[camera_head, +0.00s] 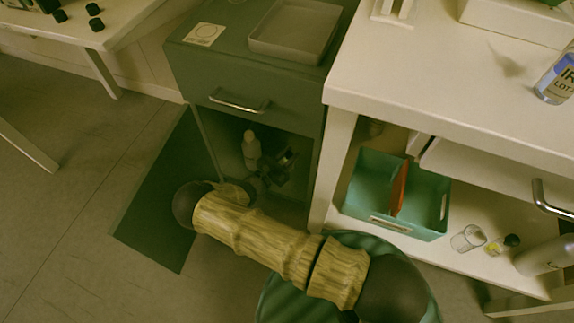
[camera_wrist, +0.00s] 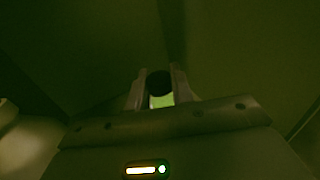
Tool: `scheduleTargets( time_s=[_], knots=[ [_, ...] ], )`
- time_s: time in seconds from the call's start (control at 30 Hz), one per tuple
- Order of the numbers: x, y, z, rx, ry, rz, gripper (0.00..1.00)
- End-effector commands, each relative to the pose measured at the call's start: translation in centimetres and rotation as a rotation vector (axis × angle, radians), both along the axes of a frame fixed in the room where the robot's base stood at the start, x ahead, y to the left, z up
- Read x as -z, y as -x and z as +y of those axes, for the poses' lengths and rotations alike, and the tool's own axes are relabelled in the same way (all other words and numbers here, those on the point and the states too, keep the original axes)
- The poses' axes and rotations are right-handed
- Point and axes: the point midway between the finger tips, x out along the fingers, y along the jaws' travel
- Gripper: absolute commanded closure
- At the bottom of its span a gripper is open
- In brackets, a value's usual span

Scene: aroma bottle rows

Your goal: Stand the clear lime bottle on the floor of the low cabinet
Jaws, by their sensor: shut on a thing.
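My gripper (camera_head: 284,165) is inside the open lower compartment of the low dark green cabinet (camera_head: 245,85), below its drawer. In the wrist view my gripper (camera_wrist: 158,74) is shut on the clear lime bottle (camera_wrist: 161,101), with its dark cap between the pale fingers. The bottle's lower part is hidden by the gripper body, and I cannot tell whether it touches the cabinet floor. In the head view the held bottle cannot be made out in the shadow.
A pale bottle (camera_head: 251,149) stands in the compartment left of my gripper. The open door (camera_head: 160,195) swings out at left. A tray (camera_head: 295,30) is on the cabinet top. At right, a white counter (camera_head: 430,70) has a teal bin (camera_head: 425,205) and a glass (camera_head: 467,238) below.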

Motion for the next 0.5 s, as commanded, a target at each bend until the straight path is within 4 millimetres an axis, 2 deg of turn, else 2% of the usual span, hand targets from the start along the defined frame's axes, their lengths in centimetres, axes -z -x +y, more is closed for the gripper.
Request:
scheduleTargets(
  time_s=[0.03,0.1,0.5],
  knots=[
    [1.37,-0.01,-0.05,0.000,0.001,-0.001,1.00],
    [1.86,-0.02,-0.04,0.000,0.001,-0.001,1.00],
    [2.28,-0.02,-0.03,0.000,0.001,-0.001,1.00]
  ],
)
